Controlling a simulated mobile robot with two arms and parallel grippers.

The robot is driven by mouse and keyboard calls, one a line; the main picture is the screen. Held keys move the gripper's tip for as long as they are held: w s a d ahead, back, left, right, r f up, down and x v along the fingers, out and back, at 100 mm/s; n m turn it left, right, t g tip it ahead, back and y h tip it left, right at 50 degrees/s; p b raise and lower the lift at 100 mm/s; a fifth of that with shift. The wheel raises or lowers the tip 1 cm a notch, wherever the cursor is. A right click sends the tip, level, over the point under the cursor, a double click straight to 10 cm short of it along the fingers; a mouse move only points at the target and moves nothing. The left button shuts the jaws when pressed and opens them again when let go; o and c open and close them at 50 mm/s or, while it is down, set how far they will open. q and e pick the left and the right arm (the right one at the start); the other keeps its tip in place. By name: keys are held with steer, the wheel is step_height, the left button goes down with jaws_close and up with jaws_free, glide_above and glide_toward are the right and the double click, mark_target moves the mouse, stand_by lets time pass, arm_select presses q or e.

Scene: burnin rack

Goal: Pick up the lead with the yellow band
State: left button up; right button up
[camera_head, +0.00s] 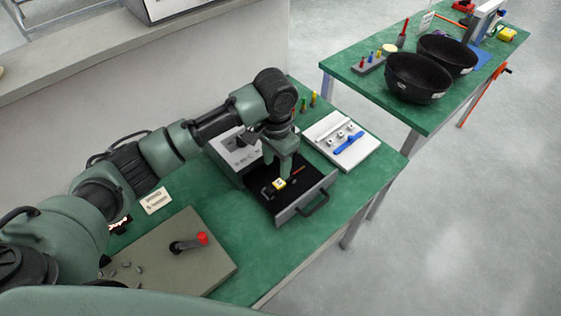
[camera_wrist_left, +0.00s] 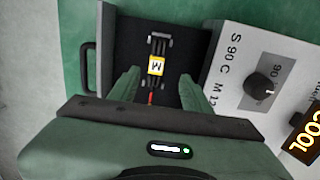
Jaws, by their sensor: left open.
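The lead with the yellow band (camera_head: 279,184) lies in an open black-lined drawer (camera_head: 318,192) on the green table. In the left wrist view the yellow band (camera_wrist_left: 156,66) bears a dark mark, with dark strands on both sides and grey end pieces. A thin red piece (camera_wrist_left: 150,98) shows close to the near end; whether it joins the lead is unclear. My left gripper (camera_head: 279,166) is open and points down over the drawer. In the left wrist view its fingers (camera_wrist_left: 158,88) stand apart on either side of the lead's near end, with nothing gripped. My right gripper is not in view.
A white box with a black knob (camera_wrist_left: 259,86) and lit display stands beside the drawer. A white board with a blue tool (camera_head: 350,140) lies behind it. A grey board with a red-topped lever (camera_head: 202,239) is at front left. Black bowls (camera_head: 418,78) stand on another table.

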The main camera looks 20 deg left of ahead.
mark_target(278, 183)
arm_select(q)
steer(key=f, duration=0.1)
steer(key=s+f+p, duration=0.1)
steer(key=f, duration=0.1)
steer(key=shift+s+d+f, duration=0.1)
steer(key=shift+s+d, duration=0.05)
steer(key=f, duration=0.3)
steer(key=shift+w, duration=0.35)
steer(key=shift+w+f, duration=0.1)
steer(key=shift+f, duration=0.4)
steer(key=c, duration=0.9)
steer(key=shift+r, duration=0.1)
jaws_close()
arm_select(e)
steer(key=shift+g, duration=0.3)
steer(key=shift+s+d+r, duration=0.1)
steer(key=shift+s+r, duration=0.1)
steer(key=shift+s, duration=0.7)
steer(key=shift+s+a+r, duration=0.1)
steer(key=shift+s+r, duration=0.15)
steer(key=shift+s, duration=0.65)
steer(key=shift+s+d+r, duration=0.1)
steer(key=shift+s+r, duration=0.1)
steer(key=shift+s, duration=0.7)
